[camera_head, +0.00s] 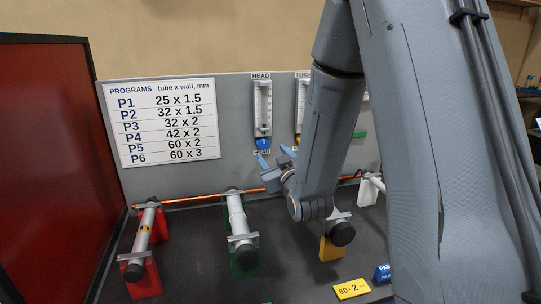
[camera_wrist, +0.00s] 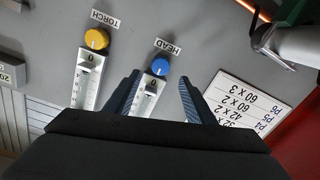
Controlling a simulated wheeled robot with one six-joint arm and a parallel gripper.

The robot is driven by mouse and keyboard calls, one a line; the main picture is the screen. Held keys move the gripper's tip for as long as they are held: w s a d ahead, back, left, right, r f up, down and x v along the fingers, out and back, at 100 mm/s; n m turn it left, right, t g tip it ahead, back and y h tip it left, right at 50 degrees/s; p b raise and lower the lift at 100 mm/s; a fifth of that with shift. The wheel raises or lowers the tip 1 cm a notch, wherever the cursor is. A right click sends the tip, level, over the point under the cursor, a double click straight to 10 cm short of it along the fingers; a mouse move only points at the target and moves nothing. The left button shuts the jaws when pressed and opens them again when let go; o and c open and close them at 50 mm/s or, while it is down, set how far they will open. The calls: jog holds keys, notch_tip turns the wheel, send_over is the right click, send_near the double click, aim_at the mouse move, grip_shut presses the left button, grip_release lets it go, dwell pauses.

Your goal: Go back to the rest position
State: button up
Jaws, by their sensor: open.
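My gripper (camera_head: 276,163) is open, its two blue fingers pointing toward the grey back panel (camera_head: 225,100). It also shows in the wrist view (camera_wrist: 159,77), with nothing held between the fingers. The HEAD flowmeter (camera_head: 263,105) has a blue knob (camera_head: 263,143); in the wrist view the blue knob (camera_wrist: 160,66) appears between the fingertips, and I cannot tell the exact gap. The TORCH flowmeter (camera_wrist: 88,78) with its yellow knob (camera_wrist: 96,39) is beside it. My arm hides part of the panel on the right in the head view.
Tubes in clamps stand on the dark table: one on a red stand (camera_head: 146,280), one on green (camera_head: 244,265), one on yellow (camera_head: 331,248). A copper tube (camera_head: 180,200) runs behind. A yellow tag (camera_head: 352,289) lies in front. A red panel (camera_head: 55,170) borders the left.

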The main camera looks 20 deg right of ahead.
jog(key=s+f+m+g, duration=0.2)
jog(key=s+f+g, duration=0.6)
jog(key=s+f, duration=0.15)
jog(key=s+f+m+g, duration=0.1)
jog(key=s+f+g, duration=0.2)
jog(key=s+g, duration=0.5)
jog(key=s, duration=1)
jog(key=shift+a+f+m+h, duration=0.3)
